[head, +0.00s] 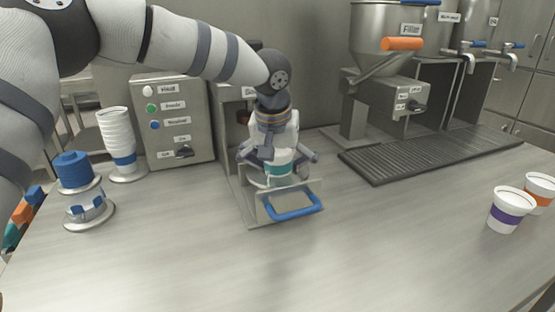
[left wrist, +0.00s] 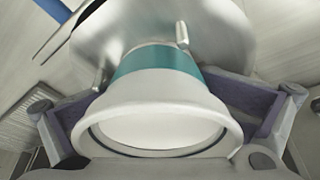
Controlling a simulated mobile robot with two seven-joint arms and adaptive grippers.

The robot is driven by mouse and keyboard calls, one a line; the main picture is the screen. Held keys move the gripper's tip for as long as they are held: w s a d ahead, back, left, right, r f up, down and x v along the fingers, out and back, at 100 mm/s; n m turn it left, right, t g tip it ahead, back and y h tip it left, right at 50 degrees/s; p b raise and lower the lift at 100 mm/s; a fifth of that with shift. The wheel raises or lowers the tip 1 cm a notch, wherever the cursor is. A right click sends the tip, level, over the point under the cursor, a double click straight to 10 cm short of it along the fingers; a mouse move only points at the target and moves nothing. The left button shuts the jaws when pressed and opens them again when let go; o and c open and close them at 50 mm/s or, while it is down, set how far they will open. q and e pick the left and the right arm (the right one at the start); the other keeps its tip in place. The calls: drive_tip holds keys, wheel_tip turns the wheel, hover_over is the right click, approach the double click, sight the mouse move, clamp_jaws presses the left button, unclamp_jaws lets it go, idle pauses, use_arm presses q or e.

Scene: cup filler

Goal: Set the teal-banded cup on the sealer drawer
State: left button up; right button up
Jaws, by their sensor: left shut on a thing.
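The white cup with a teal band (head: 281,169) is in my left gripper (head: 279,160), upright, right over the pulled-out sealer drawer (head: 264,211) with its blue handle (head: 293,206). In the left wrist view the teal band (left wrist: 158,64) and the wide white rim show, with a finger of the gripper (left wrist: 165,108) on each side. Behind the cup is a round metal plate (left wrist: 225,38) with upright pins. The cup's base is close to that plate; I cannot tell if it touches. My right gripper is not in view.
A control box (head: 178,122) and a stack of white cups (head: 117,138) stand left, with blue lids (head: 74,168) nearby. A filler (head: 385,100) and drip grate (head: 440,153) stand right. Purple-banded (head: 507,209) and orange-banded (head: 540,190) cups stand far right. The front counter is clear.

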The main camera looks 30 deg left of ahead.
use_arm(q)
drive_tip(key=f, duration=0.1)
drive_tip(key=s+f+g, duration=0.1)
drive_tip(key=f, duration=0.1)
drive_tip(key=shift+s, duration=0.1)
drive_tip(key=shift+f, duration=0.2)
drive_tip(key=o, duration=1.8)
drive_tip(key=shift+c, duration=0.2)
drive_tip(key=v, duration=0.2)
drive_tip(key=w+v, duration=0.1)
drive_tip(key=v, duration=0.2)
drive_tip(key=shift+r, duration=0.15)
drive_tip(key=shift+t, duration=0.5)
drive_tip(key=v, duration=0.9)
drive_tip(key=shift+r, duration=0.2)
drive_tip(key=shift+w+a+r, duration=0.15)
drive_tip(key=shift+w+r, duration=0.1)
drive_tip(key=shift+s+r, duration=0.1)
